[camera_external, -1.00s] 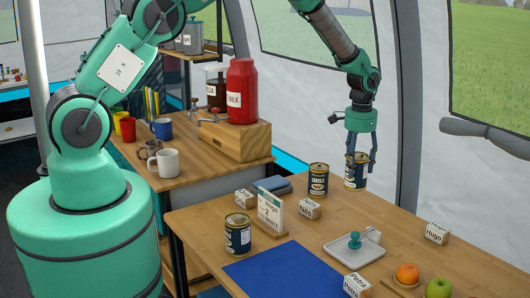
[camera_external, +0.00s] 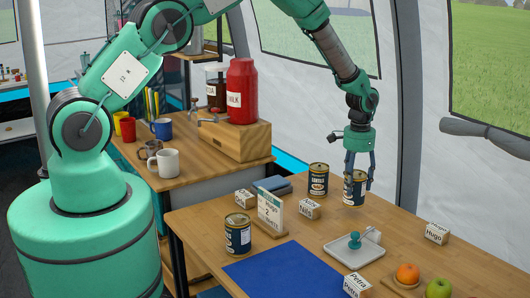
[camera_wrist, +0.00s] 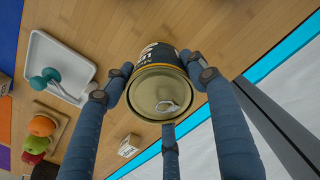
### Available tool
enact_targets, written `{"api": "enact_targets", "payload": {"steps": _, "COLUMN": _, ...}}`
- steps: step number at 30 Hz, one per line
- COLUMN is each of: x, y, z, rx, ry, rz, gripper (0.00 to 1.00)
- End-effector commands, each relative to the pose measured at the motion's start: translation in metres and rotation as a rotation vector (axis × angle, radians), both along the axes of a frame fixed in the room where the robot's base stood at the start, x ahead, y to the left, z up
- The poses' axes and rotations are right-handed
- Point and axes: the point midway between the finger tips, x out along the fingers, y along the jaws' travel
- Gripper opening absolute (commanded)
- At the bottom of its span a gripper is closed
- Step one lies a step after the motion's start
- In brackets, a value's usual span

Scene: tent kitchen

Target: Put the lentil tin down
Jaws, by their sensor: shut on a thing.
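My gripper (camera_external: 359,180) is shut on a dark-labelled tin (camera_external: 354,189) with a gold rim, near the table's far edge. In the wrist view the tin (camera_wrist: 160,84) sits upright between my fingers, its ring-pull lid facing the camera; its label is only partly readable. I cannot tell whether its base touches the table (camera_external: 398,215). A similar tin (camera_external: 318,180) stands just left of it, and another tin (camera_external: 238,235) stands at the front left.
A white tray (camera_external: 342,256) with a teal-handled tool (camera_external: 354,241) lies in front of the held tin. Name blocks (camera_external: 309,209) stand around. A blue mat (camera_external: 283,272), an orange (camera_external: 407,273) and an apple (camera_external: 439,289) are nearer. Bare wood lies right of the tin.

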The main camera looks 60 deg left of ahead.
Motion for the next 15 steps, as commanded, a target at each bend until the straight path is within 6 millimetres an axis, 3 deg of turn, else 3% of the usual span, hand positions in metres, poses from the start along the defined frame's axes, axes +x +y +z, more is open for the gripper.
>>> {"api": "enact_targets", "payload": {"steps": 9, "x": 0.0, "y": 0.0, "z": -0.028, "rx": 0.0, "ry": 0.0, "rz": 0.0, "gripper": 0.14}}
{"api": "enact_targets", "payload": {"steps": 15, "x": 0.001, "y": 0.0, "z": -0.036, "rx": 0.0, "ry": -0.002, "rz": 0.0, "gripper": 0.14}}
